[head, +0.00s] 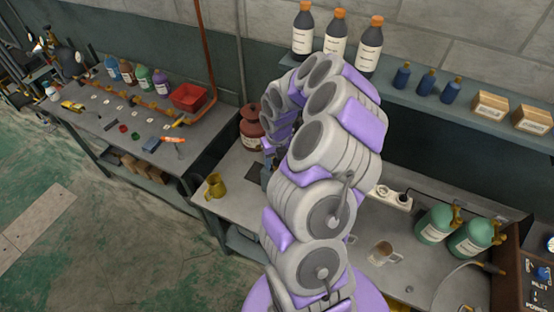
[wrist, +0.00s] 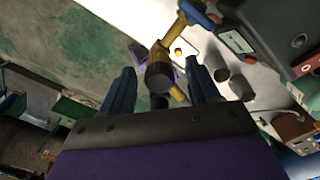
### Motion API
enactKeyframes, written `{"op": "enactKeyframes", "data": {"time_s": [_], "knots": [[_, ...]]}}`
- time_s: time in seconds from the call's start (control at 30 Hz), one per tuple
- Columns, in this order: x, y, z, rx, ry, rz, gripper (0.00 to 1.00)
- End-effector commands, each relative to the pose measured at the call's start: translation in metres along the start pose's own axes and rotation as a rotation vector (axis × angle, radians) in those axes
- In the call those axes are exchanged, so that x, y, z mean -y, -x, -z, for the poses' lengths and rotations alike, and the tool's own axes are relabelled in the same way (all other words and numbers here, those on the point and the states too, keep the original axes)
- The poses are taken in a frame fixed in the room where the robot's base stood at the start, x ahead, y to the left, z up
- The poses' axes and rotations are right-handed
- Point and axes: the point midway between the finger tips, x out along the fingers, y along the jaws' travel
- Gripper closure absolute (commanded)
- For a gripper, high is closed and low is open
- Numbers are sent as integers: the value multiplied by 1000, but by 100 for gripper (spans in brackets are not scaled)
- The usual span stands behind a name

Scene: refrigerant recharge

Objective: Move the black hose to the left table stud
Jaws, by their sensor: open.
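In the wrist view my gripper (wrist: 160,66) is open, with one blue finger on each side. A yellow fitting with a dark, rounded end (wrist: 158,76) shows between the fingers; I cannot tell whether they touch it or whether it belongs to the black hose. In the head view my arm bends over the bench and hides most of the gripper and the area around it. No black hose is clearly visible there, and I cannot make out the left table stud.
A grey hose (head: 452,277) lies at right. Bottles (head: 335,35) line the shelf above. The left table (head: 112,120) holds several small items.

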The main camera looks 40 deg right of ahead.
Motion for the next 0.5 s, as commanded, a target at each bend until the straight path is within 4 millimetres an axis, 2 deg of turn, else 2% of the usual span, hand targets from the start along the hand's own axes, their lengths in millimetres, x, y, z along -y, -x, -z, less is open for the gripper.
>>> {"op": "enactKeyframes", "data": {"time_s": [0.27,0.5], "knots": [[-1,9,0,1,1,0,39],[0,51,-2,8,-1,0,39]]}}
